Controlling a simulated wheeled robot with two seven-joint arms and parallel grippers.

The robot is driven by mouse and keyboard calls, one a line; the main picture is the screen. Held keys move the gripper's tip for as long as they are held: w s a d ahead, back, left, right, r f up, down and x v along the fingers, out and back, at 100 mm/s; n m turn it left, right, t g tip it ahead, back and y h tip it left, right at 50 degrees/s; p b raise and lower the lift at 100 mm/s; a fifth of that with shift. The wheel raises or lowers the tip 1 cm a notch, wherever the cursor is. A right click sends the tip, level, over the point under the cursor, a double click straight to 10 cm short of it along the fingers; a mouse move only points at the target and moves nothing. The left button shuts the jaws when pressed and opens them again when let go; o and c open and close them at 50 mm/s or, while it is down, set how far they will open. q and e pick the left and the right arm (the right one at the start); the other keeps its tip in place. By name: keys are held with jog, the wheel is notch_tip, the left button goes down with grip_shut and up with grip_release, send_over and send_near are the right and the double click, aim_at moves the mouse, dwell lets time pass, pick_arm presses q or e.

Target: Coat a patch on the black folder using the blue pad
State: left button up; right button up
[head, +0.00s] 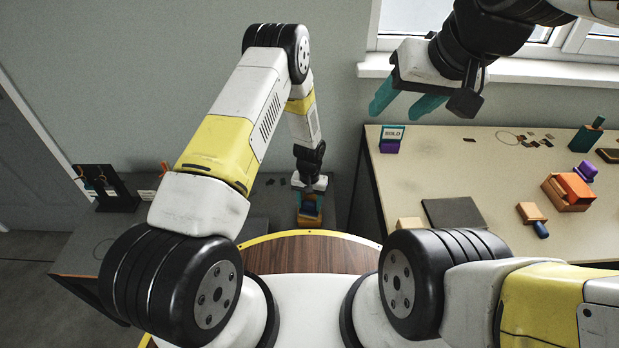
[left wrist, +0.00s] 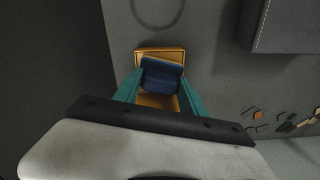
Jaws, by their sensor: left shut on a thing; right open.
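My left gripper (head: 310,193) reaches down to the dark table on the left. In the left wrist view its teal fingers (left wrist: 160,94) are shut on the blue pad (left wrist: 161,75). The pad is over an orange-rimmed open box (left wrist: 177,50), which also shows in the head view (head: 310,221). I cannot tell whether the pad touches the box floor. A dark flat piece with a stitched edge, seemingly the black folder (left wrist: 288,27), lies at the upper right of the wrist view, apart from the pad. My right gripper (head: 408,105) is open and empty, raised above the beige table.
A black rack (head: 107,187) stands at the dark table's left end. Small pieces (left wrist: 285,120) lie near the gripper.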

aim_at(309, 203)
pick_arm(q)
jog(key=shift+r, duration=3.45)
